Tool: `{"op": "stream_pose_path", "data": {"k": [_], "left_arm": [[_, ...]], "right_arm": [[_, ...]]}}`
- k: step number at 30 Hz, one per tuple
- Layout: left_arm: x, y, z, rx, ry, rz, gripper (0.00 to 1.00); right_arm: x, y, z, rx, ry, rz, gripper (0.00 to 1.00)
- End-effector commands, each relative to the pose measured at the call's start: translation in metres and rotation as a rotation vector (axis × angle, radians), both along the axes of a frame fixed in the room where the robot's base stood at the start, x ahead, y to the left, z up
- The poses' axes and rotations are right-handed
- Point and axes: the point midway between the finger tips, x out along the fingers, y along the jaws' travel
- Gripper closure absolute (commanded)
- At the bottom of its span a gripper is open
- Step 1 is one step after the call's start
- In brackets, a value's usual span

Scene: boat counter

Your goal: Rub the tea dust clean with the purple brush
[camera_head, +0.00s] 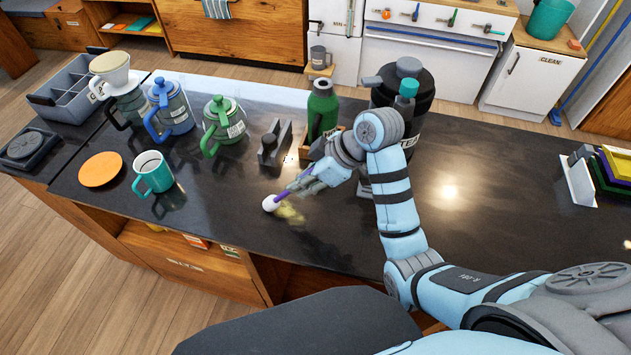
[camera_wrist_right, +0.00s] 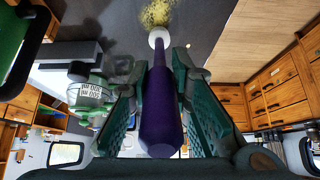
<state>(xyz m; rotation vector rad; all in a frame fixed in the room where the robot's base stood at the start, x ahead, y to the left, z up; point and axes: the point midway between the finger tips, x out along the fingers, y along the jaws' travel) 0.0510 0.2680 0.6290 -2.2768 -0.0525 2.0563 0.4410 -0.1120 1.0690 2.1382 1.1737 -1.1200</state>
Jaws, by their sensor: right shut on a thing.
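The purple brush (camera_head: 284,194) has a purple handle and a round white head. My right gripper (camera_head: 312,178) is shut on its handle, and the brush tilts down toward the counter. In the right wrist view the purple handle (camera_wrist_right: 160,118) lies between the two fingers, with the white head beyond. The tea dust (camera_head: 290,213) is a yellowish patch on the dark counter, right beside the brush head. It also shows at the top of the right wrist view (camera_wrist_right: 156,12). I cannot tell whether the head touches it. My left gripper is not in view.
A green bottle (camera_head: 321,112) in a wooden holder and a large black dispenser (camera_head: 425,85) stand behind the gripper. A grey block-shaped holder (camera_head: 275,145), a green teapot (camera_head: 224,125) and a teal mug (camera_head: 153,175) are to the left. The counter front (camera_head: 240,225) is clear.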

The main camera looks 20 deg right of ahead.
Motion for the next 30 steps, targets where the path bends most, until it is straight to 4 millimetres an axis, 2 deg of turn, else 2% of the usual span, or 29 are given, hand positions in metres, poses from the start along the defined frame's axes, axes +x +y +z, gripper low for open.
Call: {"op": "stream_pose_path", "data": {"k": [3,7,15,20,30], "left_arm": [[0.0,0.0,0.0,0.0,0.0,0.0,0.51],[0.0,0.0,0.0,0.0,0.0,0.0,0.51],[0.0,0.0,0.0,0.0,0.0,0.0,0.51],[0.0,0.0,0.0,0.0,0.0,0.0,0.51],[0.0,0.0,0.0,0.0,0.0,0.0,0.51]], "right_arm": [[0.003,0.006,-0.001,0.0,0.003,0.002,1.0],[0.003,0.005,0.001,-0.002,0.002,0.001,1.0],[-0.012,-0.021,0.001,-0.004,0.002,-0.003,1.0],[-0.017,-0.026,0.001,-0.003,0.002,0.0,1.0],[-0.034,-0.054,0.001,-0.003,0.002,0.0,1.0]]}}
